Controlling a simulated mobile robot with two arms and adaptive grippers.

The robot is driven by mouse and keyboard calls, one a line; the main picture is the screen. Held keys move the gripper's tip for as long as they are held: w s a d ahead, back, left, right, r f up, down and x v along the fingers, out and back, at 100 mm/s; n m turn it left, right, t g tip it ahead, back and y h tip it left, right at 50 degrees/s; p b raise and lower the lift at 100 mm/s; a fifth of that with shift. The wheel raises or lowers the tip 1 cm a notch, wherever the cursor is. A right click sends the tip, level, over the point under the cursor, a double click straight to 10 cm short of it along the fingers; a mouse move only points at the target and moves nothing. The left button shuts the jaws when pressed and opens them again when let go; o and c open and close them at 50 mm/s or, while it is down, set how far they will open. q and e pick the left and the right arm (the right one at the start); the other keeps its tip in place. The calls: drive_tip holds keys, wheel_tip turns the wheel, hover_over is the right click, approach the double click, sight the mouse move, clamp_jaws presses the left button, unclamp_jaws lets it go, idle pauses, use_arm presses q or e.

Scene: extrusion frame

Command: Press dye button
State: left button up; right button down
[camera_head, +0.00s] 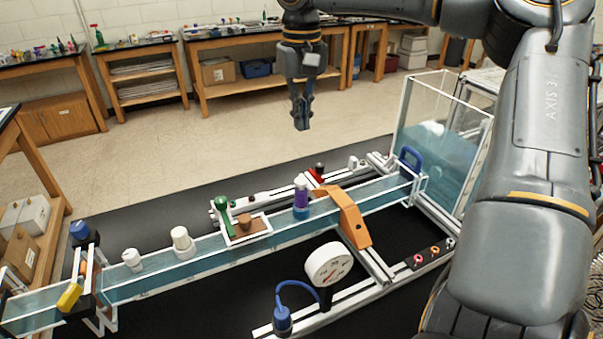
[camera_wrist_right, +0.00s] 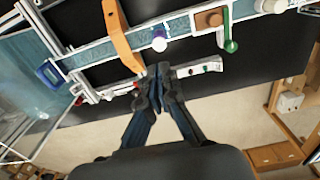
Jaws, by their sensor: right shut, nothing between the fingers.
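My right gripper (camera_head: 301,118) hangs from above with its fingers together, pointing down and empty. In the head view it appears above the far side of a long water channel (camera_head: 190,258). The wrist view shows its closed fingertips (camera_wrist_right: 158,75) near the channel's edge. My left gripper is out of view.
An orange arch (camera_head: 350,215) spans the channel beside the dispenser. A green handle (camera_head: 222,215) and brown knob (camera_head: 244,222) are to its left. A round gauge (camera_head: 328,263) stands in front. A clear water tank (camera_head: 437,140) is at right. Colored knobs (camera_head: 434,251) sit on a front rail.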

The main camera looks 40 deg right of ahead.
sight(302, 185)
wheel_tip(302, 185, down, 13)
drive_tip(key=p, duration=0.3)
drive_tip(key=shift+f+p, duration=0.2)
drive_tip(key=shift+p, duration=0.1)
drive_tip(key=shift+f, duration=0.25)
wheel_tip(302, 185, down, 2)
drive_tip(key=shift+b, duration=0.65)
drive_tip(key=shift+s+r, duration=0.1)
wheel_tip(302, 185, up, 12)
idle(0.5)
